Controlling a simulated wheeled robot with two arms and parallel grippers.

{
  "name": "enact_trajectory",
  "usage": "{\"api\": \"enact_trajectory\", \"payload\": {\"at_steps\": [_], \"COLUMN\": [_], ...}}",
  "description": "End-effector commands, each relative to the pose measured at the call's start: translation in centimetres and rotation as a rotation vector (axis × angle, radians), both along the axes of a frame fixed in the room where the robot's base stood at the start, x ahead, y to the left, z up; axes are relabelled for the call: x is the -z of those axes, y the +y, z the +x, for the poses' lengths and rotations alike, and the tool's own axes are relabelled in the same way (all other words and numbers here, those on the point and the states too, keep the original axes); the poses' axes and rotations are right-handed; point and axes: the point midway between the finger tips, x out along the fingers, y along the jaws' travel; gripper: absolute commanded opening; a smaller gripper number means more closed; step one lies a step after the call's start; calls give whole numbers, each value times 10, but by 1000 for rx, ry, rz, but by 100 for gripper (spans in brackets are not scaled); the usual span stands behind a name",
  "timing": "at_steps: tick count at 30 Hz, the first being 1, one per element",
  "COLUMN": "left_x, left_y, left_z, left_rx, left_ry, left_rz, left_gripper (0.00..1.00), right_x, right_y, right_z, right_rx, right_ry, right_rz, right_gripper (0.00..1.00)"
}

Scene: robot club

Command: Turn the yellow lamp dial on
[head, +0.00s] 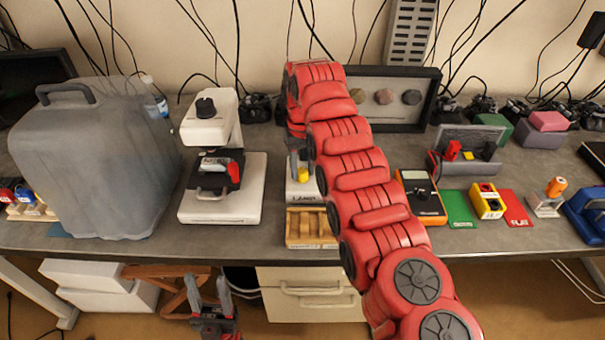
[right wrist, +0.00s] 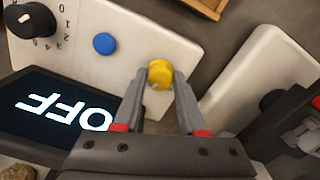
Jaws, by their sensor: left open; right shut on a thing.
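The yellow lamp dial (right wrist: 159,72) sits on a white panel (right wrist: 165,38) in the right wrist view, and it also shows in the head view (head: 304,180). My right gripper (right wrist: 160,80) is shut on the dial, with one finger on each side. A dark screen (right wrist: 50,108) beside the panel reads OFF. A blue button (right wrist: 104,43) and a black knob (right wrist: 30,20) are on the same panel. In the head view my red right arm hides much of this device. My left gripper (head: 210,300) is open and empty, below the table's front edge.
A white machine (head: 215,135) and a large grey case (head: 95,155) stand left of the panel. A wooden tray (head: 305,243) lies in front of it. To the right are an orange meter (head: 421,195), a green card (head: 457,208) and a yellow block (head: 487,201).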

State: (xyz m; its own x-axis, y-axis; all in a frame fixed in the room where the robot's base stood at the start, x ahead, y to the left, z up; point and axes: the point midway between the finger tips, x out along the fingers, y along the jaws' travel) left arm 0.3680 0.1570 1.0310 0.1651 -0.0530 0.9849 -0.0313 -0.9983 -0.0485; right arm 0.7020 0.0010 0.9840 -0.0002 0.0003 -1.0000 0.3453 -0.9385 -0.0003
Motion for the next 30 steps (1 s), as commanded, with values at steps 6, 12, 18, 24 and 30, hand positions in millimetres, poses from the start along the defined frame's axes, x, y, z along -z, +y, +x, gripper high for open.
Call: {"api": "enact_trajectory", "payload": {"at_steps": [6, 12, 18, 24, 30], "left_x": [9, 12, 13, 13, 13], "left_y": [0, 0, 0, 0, 0], "left_z": [0, 0, 0, 0, 0], "left_rx": [0, 0, 0, 0, 0], "left_ry": [0, 0, 0, 0, 0], "left_rz": [0, 0, 0, 0, 0], "left_gripper": [50, 50, 50, 50, 50], "right_x": [1, 0, 0, 0, 0], "right_y": [1, 0, 0, 0, 0], "right_z": [0, 0, 0, 0, 0], "right_rx": [167, 281, 345, 368, 370], "right_ry": [-2, 1, 1, 0, 0], "right_rz": [0, 0, 0, 0, 0], "right_gripper": [0, 0, 0, 0, 0]}}
